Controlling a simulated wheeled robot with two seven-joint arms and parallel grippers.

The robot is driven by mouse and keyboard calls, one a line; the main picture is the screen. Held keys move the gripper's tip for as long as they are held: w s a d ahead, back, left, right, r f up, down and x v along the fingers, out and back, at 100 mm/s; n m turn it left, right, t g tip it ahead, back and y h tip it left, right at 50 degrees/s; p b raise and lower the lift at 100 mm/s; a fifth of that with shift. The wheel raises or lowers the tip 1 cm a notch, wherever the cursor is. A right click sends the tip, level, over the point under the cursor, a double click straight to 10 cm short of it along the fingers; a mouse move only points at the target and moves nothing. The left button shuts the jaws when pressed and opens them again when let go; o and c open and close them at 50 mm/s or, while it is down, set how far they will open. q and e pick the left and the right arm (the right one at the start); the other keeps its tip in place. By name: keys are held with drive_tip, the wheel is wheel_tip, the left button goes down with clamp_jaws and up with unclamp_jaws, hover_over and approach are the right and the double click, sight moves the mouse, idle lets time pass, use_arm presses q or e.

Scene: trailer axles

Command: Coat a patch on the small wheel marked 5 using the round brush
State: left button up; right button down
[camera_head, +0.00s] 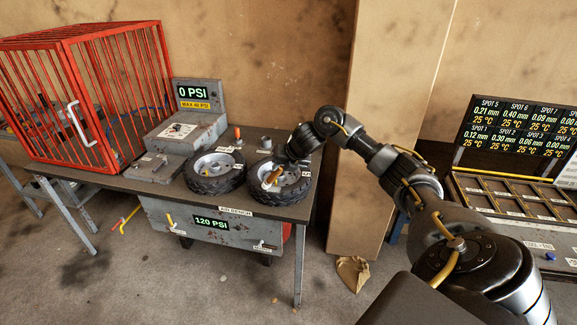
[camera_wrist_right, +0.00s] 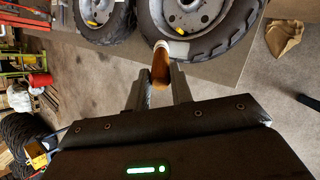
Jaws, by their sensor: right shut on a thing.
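Two small black-tyred wheels with grey rims lie flat on the air bench, a left wheel (camera_head: 215,171) and a right wheel (camera_head: 292,188). Small white tags sit by them, but I cannot read which one is marked 5. My right gripper (camera_head: 283,168) is over the right wheel. In the right wrist view my right gripper (camera_wrist_right: 160,88) is shut on the round brush (camera_wrist_right: 161,66), held by its brown handle. The brush's pale head overlaps the tyre of the nearer wheel (camera_wrist_right: 214,42); I cannot tell whether it touches. My left gripper is out of view.
The air bench (camera_head: 130,185) also carries a red cage (camera_head: 110,95) and a grey gauge box (camera_head: 190,128) reading 0 PSI. A wall post (camera_head: 365,130) stands behind my right arm. A compartment tray (camera_head: 510,195) and a spot readout board (camera_head: 520,128) are at right.

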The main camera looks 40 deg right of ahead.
drive_tip(key=shift+s+d, duration=0.1)
drive_tip(key=shift+s+d, duration=0.55)
drive_tip(key=shift+s, duration=0.25)
drive_tip(key=shift+s+d, duration=0.5)
drive_tip(key=shift+s, duration=0.25)
wheel_tip(320, 180, up, 6)
drive_tip(key=p, duration=0.5)
wheel_tip(320, 180, up, 3)
drive_tip(key=p, duration=0.3)
